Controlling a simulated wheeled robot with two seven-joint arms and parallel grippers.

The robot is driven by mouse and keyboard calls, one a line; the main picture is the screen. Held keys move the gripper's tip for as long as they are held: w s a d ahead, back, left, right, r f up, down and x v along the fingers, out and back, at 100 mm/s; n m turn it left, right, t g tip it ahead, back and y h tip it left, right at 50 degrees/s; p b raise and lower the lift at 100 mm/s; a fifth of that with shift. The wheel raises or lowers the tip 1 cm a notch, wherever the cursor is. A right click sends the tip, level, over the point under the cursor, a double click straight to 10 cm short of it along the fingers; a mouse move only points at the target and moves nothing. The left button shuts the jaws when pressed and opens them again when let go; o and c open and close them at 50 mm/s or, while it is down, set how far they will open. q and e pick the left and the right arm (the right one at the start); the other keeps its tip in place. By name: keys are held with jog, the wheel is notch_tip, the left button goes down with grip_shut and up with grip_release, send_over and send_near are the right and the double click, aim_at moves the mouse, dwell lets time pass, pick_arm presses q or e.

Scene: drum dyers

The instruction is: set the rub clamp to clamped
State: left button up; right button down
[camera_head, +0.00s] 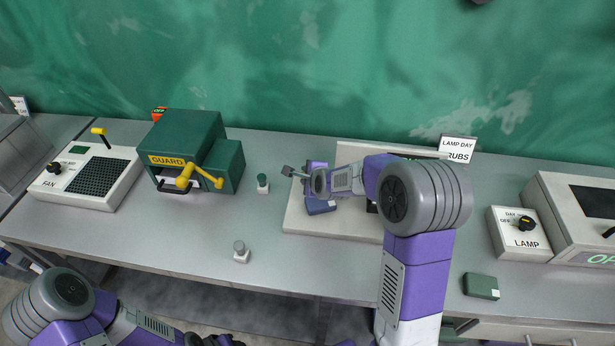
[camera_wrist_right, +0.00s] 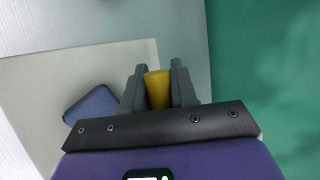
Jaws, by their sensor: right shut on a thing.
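The rub station's pale base plate (camera_head: 300,220) lies on the bench below the "RUBS" sign. My right gripper (camera_head: 297,173) is over the left part of this plate. In the right wrist view my right gripper (camera_wrist_right: 157,90) is shut on a yellow clamp handle (camera_wrist_right: 157,84), one finger on each side. The rest of the clamp is hidden behind my gripper and arm. A dark blue block (camera_wrist_right: 92,108) lies on the plate beside the gripper. My left arm is low at the left, and its fingers are not clear.
Left on the bench are a fan panel (camera_head: 95,178) and a green guard box (camera_head: 190,140) with yellow handles. Small capped jars (camera_head: 241,252) stand mid-bench. A lamp switch box (camera_head: 520,235) and a green block (camera_head: 481,287) are at right. The front middle bench is mostly clear.

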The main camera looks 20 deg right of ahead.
dwell(0.4)
jog(key=c, duration=0.9)
grip_release()
jog(key=shift+c, duration=0.2)
jog(key=p+v, duration=0.2)
jog(key=v, duration=0.4)
jog(key=shift+s+r, duration=0.2)
jog(key=shift+r, duration=0.1)
jog(key=shift+s+r, duration=0.15)
jog(key=shift+s, duration=0.3)
jog(key=shift+c, duration=0.3)
